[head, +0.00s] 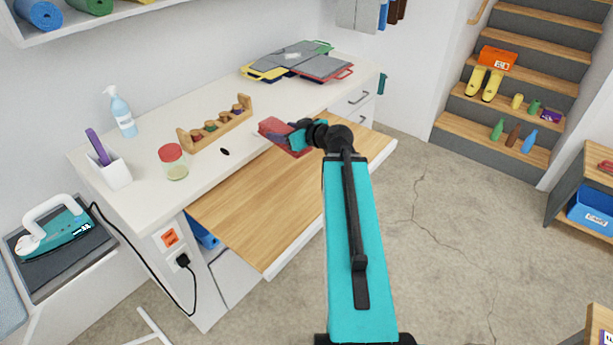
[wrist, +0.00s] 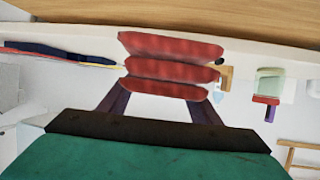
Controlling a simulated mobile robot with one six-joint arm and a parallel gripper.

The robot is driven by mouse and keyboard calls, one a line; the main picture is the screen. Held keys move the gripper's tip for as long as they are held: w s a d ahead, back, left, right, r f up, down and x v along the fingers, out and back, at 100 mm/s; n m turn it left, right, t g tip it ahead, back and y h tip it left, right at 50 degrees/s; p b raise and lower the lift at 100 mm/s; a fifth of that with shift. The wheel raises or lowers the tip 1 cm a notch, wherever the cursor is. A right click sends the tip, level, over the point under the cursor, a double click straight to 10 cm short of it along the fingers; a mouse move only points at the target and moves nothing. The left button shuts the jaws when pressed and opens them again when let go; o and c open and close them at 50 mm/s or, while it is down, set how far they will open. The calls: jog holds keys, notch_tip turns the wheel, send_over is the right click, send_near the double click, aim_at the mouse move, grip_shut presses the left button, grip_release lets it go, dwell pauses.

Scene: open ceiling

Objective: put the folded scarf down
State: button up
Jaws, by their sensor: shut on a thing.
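The folded scarf (head: 281,134) is red and shows in the head view above the front edge of the white counter, near the wooden pull-out board (head: 240,205). In the wrist view the scarf (wrist: 170,67) is a stack of several soft red layers. My gripper (head: 292,138) is shut on the scarf. In the wrist view its two dark fingers (wrist: 162,100) reach to the scarf's near side, and their tips are partly hidden by it. I cannot tell whether the scarf touches any surface.
A wooden rack (head: 215,126) with small items, a red-lidded jar (head: 173,162), a spray bottle (head: 122,113) and a stack of grey folders (head: 298,62) stand on the counter (head: 150,135). A small black object (head: 225,152) lies near the rack. The pull-out board looks bare.

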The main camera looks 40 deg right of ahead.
jog(key=s+d+f+b, duration=0.1)
jog(key=s+d, duration=0.4)
jog(key=s+d+f+n+y+b, duration=0.1)
jog(key=s+d+f+b, duration=0.1)
jog(key=s+d, duration=0.3)
jog(key=s+d+f+y+b, duration=0.1)
jog(key=s+d+f+b, duration=0.1)
jog(key=s+d, duration=0.3)
jog(key=shift+s+d+n, duration=0.1)
jog(key=shift+s+n, duration=0.3)
jog(key=shift+s, duration=0.55)
jog(key=shift+s+d+r+b, duration=0.1)
jog(key=shift+s+d+b, duration=0.05)
jog(key=shift+s+b, duration=0.2)
jog(key=shift+w+d+f+p, duration=0.25)
jog(key=shift+w+d+p, duration=0.4)
jog(key=shift+w+d, duration=1.1)
jog(key=shift+w+d+f+p, duration=0.25)
jog(key=shift+w+d+p, duration=0.65)
jog(key=shift+w, duration=1.55)
jog(key=shift+w+d+f+p, duration=0.25)
jog(key=shift+w+d+p, duration=0.2)
jog(key=shift+w+d, duration=1.4)
jog(key=shift+w+a, duration=0.25)
jog(key=shift+w+d, duration=0.3)
jog(key=shift+w, duration=0.1)
jog(key=shift+f+p, duration=0.8)
jog(key=shift+f, duration=0.95)
